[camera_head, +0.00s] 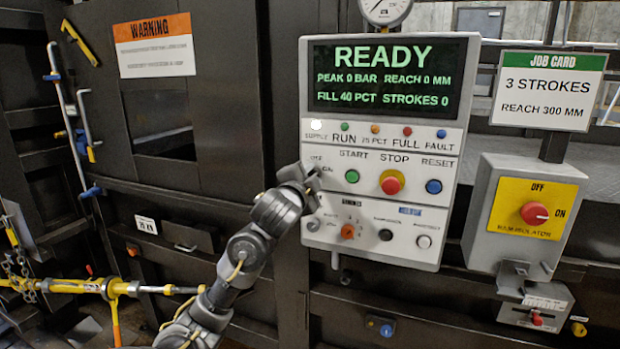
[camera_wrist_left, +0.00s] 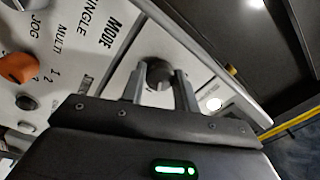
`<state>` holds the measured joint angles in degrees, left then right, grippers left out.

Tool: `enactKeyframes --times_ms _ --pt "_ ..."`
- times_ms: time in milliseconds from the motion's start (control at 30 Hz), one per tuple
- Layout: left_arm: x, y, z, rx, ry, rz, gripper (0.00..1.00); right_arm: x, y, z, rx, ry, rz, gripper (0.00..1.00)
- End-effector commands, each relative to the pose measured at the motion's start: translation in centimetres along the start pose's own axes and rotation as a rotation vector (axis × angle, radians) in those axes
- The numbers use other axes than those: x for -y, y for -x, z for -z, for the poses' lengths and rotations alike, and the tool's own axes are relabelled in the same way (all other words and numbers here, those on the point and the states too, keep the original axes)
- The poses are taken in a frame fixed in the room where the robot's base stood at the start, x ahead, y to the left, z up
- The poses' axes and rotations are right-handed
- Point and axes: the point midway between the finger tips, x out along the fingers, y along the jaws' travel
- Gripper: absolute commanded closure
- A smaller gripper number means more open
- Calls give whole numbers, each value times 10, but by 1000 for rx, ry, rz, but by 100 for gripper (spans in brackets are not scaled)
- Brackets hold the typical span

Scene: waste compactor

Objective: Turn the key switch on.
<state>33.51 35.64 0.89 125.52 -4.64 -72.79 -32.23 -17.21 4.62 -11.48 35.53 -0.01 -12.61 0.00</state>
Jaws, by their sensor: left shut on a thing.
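The control panel (camera_head: 382,150) stands upright in front of me, with a lit screen reading READY. My left gripper (camera_head: 312,176) is at the left side of its button row, beside the OFF and ON labels, and mostly hides the key switch there. In the left wrist view the dark round key switch (camera_wrist_left: 158,74) sits between the two fingers of my left gripper (camera_wrist_left: 160,90), which are shut on it. The angle of the key is hard to tell. My right gripper is not in view.
Green start (camera_head: 352,176), red stop (camera_head: 390,182) and blue reset (camera_head: 433,187) buttons lie right of my gripper. An orange selector knob (camera_head: 348,231) is below. A grey isolator box (camera_head: 524,212) with a red knob stands at the right.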

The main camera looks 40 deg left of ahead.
Motion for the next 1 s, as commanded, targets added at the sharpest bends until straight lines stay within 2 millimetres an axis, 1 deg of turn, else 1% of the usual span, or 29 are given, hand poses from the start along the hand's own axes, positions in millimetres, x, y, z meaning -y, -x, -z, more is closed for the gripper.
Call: enactKeyframes --times_ms 100,300,733,767,900,1000 --pt "0 0 0 -2 -43 1 92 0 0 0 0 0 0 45" --pt "0 0 0 -3 -76 1 92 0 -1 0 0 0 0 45" --pt "0 0 0 -3 -83 0 92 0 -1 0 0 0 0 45" --pt "0 0 0 -3 -83 0 66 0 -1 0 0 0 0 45" --pt "0 0 0 -3 -82 0 48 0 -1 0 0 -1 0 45" --pt "0 0 0 -2 -82 0 48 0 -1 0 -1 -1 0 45"
